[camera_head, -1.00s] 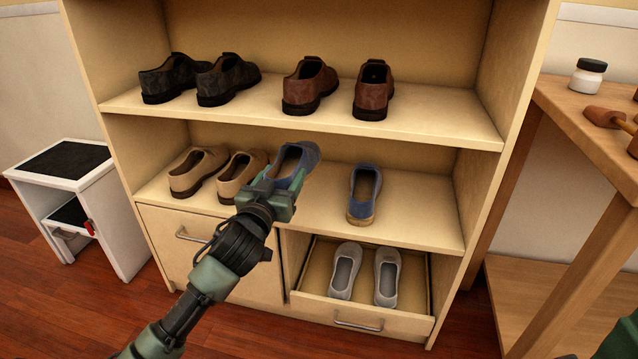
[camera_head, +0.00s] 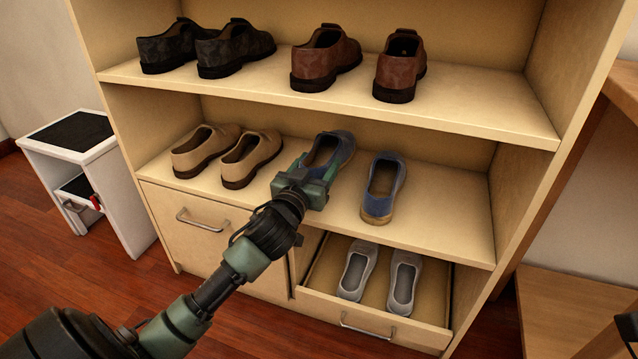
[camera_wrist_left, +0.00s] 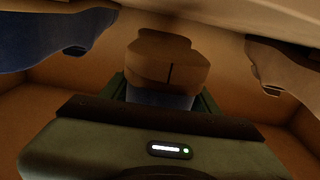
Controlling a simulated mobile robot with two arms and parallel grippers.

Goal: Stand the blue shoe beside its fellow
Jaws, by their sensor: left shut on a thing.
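My left gripper (camera_head: 305,188) is shut on the heel end of a blue shoe (camera_head: 334,150), whose toe points to the back of the middle shelf. It is upright at shelf level; I cannot tell whether its sole touches the board. Its fellow, the other blue shoe (camera_head: 383,184), stands on the same shelf to the right, with a small gap between them. In the left wrist view the held shoe's tan heel (camera_wrist_left: 165,62) is between the fingers, and the fellow (camera_wrist_left: 45,45) shows at the left.
Beige shoes (camera_head: 251,160) stand close to the left of the held shoe. Black and brown shoes (camera_head: 400,68) stand on the upper shelf (camera_head: 450,108). Below, an open drawer (camera_head: 395,328) holds grey shoes (camera_head: 404,281). The middle shelf (camera_head: 455,215) is free right of the fellow.

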